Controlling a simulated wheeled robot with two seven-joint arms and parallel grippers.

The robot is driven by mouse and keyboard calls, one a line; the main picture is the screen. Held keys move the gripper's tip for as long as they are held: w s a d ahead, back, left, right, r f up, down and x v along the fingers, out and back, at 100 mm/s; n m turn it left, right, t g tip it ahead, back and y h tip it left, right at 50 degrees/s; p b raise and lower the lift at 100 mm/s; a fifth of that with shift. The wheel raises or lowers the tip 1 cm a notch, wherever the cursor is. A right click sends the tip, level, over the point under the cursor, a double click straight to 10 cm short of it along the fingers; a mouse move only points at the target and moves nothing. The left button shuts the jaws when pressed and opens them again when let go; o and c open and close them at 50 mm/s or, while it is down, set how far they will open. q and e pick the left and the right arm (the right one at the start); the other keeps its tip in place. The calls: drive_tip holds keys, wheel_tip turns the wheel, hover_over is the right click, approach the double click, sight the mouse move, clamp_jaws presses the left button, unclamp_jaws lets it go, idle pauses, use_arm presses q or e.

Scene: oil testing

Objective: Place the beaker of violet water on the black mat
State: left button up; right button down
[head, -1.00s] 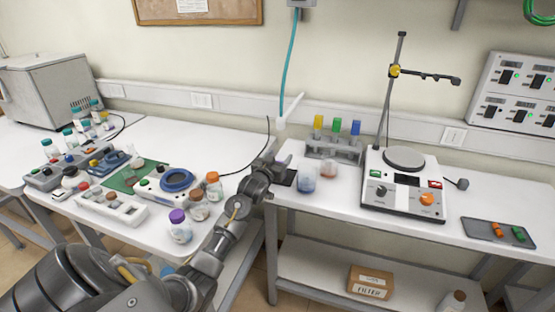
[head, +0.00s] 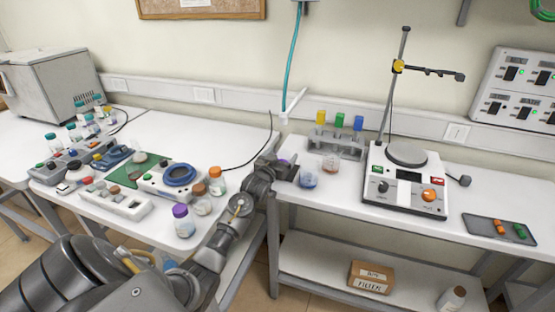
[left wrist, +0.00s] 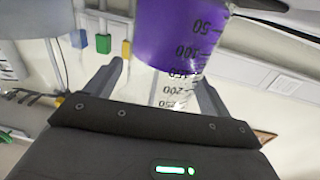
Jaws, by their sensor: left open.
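The beaker of violet water (left wrist: 183,35) fills the upper middle of the left wrist view. Its graduations appear upside down there. My left gripper (left wrist: 160,78) is open, with one finger on each side of the beaker; I cannot tell whether they touch it. In the head view my left gripper (head: 284,171) is at the left end of the right-hand bench, and only a small violet patch of the beaker shows behind it. The black mat is not clearly visible now, apparently hidden by the gripper. My right gripper is not in view.
A blue-liquid beaker (head: 309,177) and a brownish one (head: 330,162) stand just right of my left gripper. A tube rack (head: 337,146) is behind them, with a hotplate stirrer (head: 404,185) farther right. Bottles and devices crowd the left-hand bench (head: 215,150).

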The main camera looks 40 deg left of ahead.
use_arm(q)
drive_tip(key=shift+s+d, duration=0.1)
drive_tip(key=shift+s, duration=0.2)
drive_tip(key=b+v, duration=0.1)
drive_tip(key=v, duration=1)
drive_tip(key=shift+s+b, duration=0.2)
drive_tip(key=shift+b, duration=0.2)
drive_tip(key=shift+r, duration=0.1)
